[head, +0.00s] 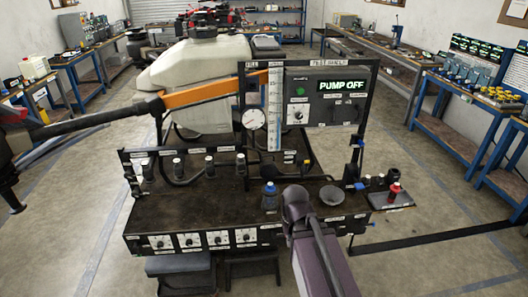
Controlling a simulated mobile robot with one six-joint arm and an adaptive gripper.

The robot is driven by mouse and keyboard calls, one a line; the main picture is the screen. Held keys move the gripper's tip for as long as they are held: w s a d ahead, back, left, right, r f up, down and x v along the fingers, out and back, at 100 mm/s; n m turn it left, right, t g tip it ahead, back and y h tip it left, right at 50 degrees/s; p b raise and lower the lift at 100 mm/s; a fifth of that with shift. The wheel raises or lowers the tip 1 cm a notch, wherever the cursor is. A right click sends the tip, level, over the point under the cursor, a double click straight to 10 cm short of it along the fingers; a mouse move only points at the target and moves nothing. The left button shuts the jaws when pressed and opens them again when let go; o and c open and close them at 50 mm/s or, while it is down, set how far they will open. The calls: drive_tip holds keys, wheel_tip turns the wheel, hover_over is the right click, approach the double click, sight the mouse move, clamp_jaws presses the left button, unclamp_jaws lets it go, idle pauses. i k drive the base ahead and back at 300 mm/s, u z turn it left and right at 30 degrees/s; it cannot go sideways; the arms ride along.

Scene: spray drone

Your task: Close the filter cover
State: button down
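No part can be clearly singled out as the filter cover at this size. A dark bench (210,222) stands in the middle of the head view, with several small capped fittings along its back rail. A blue bottle (270,196) and a grey funnel-shaped dish (332,196) stand on its right part. My purple-grey arm rises from the bottom edge and covers part of the bench's front right. Its visible end is a rounded joint between the bottle and the dish. I cannot make out any gripper fingers.
A white tank (200,75) with an orange bar (205,93) stands behind the bench. A panel reading "PUMP OFF" (342,85) and a round gauge (253,118) rise at its back. A red-capped bottle (393,192) stands on a right side shelf. Floor is open on both sides.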

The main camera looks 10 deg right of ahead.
sight(268, 168)
drive_tip(key=i, duration=0.9)
